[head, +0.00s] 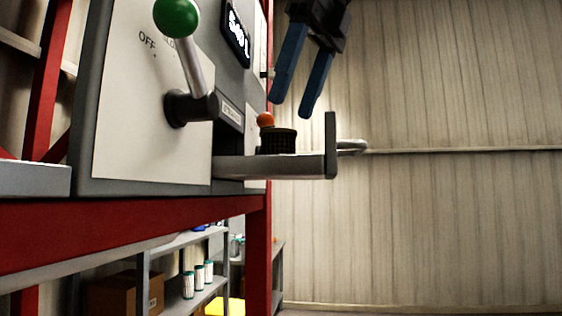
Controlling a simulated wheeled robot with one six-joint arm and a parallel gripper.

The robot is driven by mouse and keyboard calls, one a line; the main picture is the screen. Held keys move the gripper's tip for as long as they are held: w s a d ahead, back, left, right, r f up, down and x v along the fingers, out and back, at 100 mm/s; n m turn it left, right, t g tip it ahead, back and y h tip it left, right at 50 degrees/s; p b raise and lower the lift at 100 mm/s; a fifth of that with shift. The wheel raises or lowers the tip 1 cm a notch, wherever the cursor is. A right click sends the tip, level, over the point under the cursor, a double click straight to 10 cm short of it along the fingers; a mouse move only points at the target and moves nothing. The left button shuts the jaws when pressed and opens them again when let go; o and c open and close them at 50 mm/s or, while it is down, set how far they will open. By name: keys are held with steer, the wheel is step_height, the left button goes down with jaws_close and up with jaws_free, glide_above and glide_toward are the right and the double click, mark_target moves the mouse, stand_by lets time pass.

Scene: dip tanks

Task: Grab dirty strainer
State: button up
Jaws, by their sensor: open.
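A dark mesh strainer (279,141) with an orange ball knob (265,120) stands on a grey pulled-out tray (285,168) at the side of the machine. Its lower edge is hidden by the tray's side. My gripper (292,107) hangs from the top of the view with its two blue fingers apart and empty. The fingertips appear above the strainer and a little to its right, not touching it. How far they are from it in depth I cannot tell.
The tray ends in an upright grey plate (331,145). A red frame (140,235) runs below, with shelves holding white canisters (188,285). The right side is open.

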mark_target(278, 136)
steer(key=x, duration=0.7)
steer(key=shift+w+a+f, duration=0.15)
steer(key=shift+a+f, duration=0.1)
steer(key=shift+a, duration=0.1)
steer(key=c, duration=1.2)
steer(key=shift+r, duration=0.1)
